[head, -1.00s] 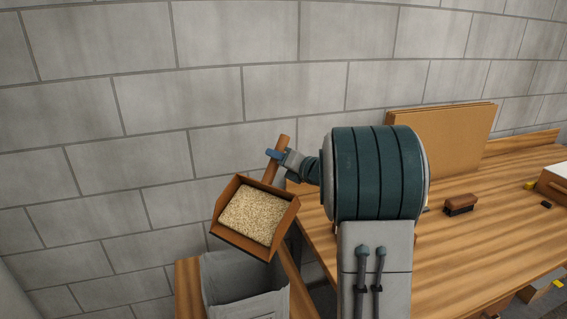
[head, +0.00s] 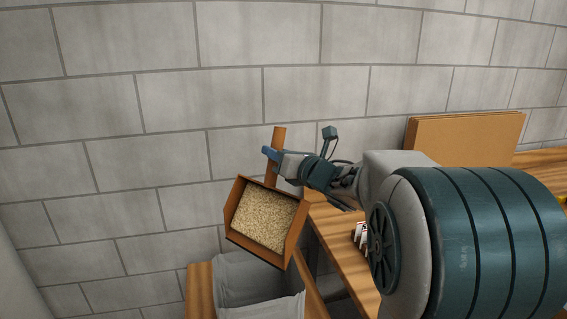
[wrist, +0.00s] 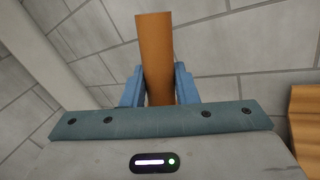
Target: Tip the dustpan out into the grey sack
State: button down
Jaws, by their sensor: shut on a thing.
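The wooden dustpan (head: 264,217) is full of pale, grainy sweepings and hangs in the air, slightly tilted in the picture. My gripper (head: 271,155) is shut on its upright wooden handle (head: 277,144). In the wrist view the blue fingers of my gripper (wrist: 159,88) stand on both sides of the handle (wrist: 155,55). The grey sack (head: 245,280) stands open below the dustpan.
The wooden workbench (head: 345,245) lies to the right, largely hidden behind my arm. Brown boards (head: 465,139) lean at its back against the grey block wall (head: 130,110). A wooden panel (head: 201,292) stands left of the sack.

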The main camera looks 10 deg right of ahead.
jog(key=s+a+r+n+b, duration=0.2)
jog(key=s+a+n+b, duration=0.1)
jog(key=b, duration=0.3)
jog(key=shift+s+a+y, duration=0.3)
jog(key=shift+s+a, duration=0.1)
jog(key=shift+a, duration=0.45)
